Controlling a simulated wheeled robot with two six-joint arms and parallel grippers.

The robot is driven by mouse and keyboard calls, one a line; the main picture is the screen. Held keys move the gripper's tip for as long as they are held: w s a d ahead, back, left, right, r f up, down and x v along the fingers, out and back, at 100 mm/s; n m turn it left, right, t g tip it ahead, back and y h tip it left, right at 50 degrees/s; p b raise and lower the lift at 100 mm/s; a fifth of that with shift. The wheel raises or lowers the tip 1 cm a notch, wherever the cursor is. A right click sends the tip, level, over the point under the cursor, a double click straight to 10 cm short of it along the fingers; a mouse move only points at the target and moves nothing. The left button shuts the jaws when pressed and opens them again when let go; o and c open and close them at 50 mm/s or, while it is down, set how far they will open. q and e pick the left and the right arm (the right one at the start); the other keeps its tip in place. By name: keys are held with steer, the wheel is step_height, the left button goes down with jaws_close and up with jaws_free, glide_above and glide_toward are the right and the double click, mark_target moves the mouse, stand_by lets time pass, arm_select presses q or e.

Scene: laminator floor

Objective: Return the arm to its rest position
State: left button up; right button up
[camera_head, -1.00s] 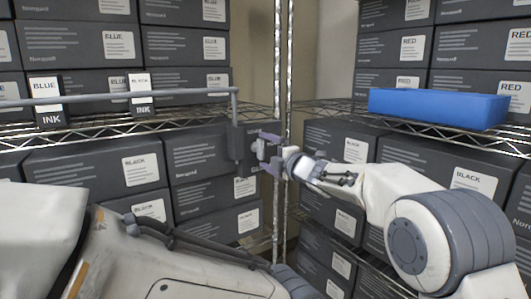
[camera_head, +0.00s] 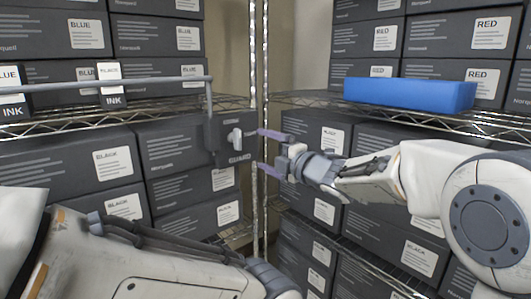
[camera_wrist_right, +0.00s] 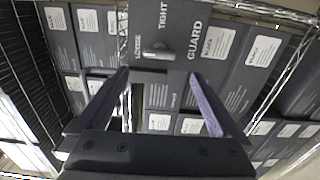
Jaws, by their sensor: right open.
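My right gripper (camera_head: 262,151) is open and empty, its two purple-grey fingers spread. It is just right of a dark guard block (camera_head: 214,146) with a light knob (camera_head: 234,139) on it, and apart from the knob. In the right wrist view the open fingers (camera_wrist_right: 158,80) frame the space below the knob (camera_wrist_right: 157,52). The block there (camera_wrist_right: 178,28) reads LOOSE, TIGHT and GUARD. My right arm reaches in from the right. My left arm crosses the lower left of the head view; its gripper is out of view.
Wire shelves (camera_head: 110,121) hold stacked dark cartons. A blue box (camera_head: 410,94) lies on the right shelf. A metal post (camera_head: 254,200) stands close to my right gripper.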

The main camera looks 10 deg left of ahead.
steer(key=shift+s, duration=0.1)
steer(key=s+d+f+m+g+h, duration=0.3)
steer(key=s+d+f+m+h, duration=0.8)
steer(key=s+f+m, duration=0.45)
steer(key=s+d+f+m+g+h, duration=0.1)
steer(key=s+d+f+m+g, duration=0.3)
steer(key=s, duration=0.8)
steer(key=s+d+f+m+g+h, duration=0.15)
steer(key=s+d+f+g, duration=0.35)
steer(key=s, duration=0.7)
step_height(320, 180, up, 26)
steer(key=t+p, duration=0.1)
steer(key=p, duration=2.5)
steer(key=shift+w+d, duration=0.25)
steer(key=shift+w, duration=0.1)
